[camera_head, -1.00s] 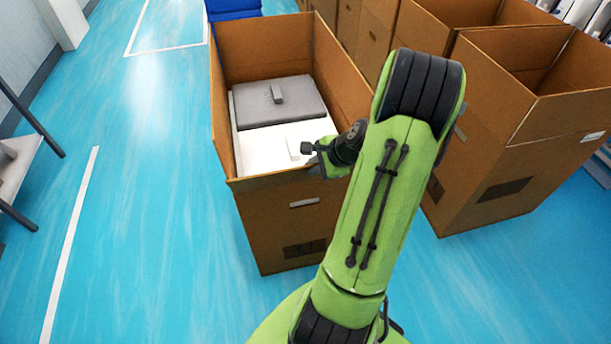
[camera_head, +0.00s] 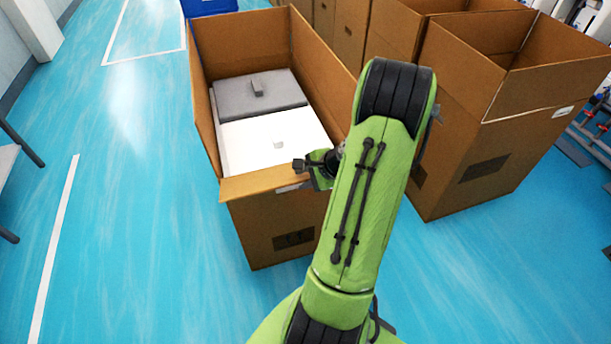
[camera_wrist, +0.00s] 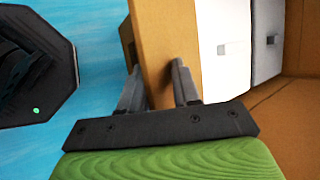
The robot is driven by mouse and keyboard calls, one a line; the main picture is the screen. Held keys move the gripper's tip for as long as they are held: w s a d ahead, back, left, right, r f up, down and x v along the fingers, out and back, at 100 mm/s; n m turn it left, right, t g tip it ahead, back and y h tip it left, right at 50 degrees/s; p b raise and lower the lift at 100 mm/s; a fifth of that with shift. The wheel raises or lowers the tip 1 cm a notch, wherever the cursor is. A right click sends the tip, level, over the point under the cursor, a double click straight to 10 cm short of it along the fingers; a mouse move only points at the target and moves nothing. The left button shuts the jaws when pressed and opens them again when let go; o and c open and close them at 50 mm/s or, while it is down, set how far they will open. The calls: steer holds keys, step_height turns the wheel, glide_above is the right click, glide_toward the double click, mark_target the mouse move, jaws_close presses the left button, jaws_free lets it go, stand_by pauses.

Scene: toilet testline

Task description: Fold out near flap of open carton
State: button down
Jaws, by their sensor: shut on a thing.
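The open brown carton (camera_head: 240,228) stands in front of me. Its near flap (camera_head: 252,184) leans outward toward me, with its lighter inner face showing as a narrow strip. My gripper (camera_head: 310,170) is at the right part of this flap, partly hidden by my arm in the head view. In the wrist view, the two fingers of my gripper (camera_wrist: 158,88) sit on either side of the flap (camera_wrist: 164,40) and are shut on it. The far flap (camera_head: 240,48) and left flap (camera_head: 204,110) stand up. My arm covers part of the right flap (camera_head: 325,70).
Inside the carton lie a white box (camera_head: 268,140) and a grey box (camera_head: 262,92). More open cartons (camera_head: 480,130) stand close on the right. A blue bin (camera_head: 208,7) is behind. The floor (camera_head: 125,190) on the left is clear up to a table.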

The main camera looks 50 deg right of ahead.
steer(key=shift+s+a+f, duration=0.1)
steer(key=shift+a+f, duration=0.05)
steer(key=shift+f, duration=0.05)
steer(key=c, duration=1.3)
jaws_free()
steer(key=shift+o, duration=0.2)
steer(key=shift+w, duration=0.2)
steer(key=shift+r, duration=0.1)
steer(key=p+v, duration=0.4)
steer(key=v, duration=1.1)
steer(key=shift+s+r+p, duration=0.2)
steer(key=shift+r+p, duration=0.1)
steer(key=shift+r, duration=0.05)
steer(key=shift+w, duration=0.1)
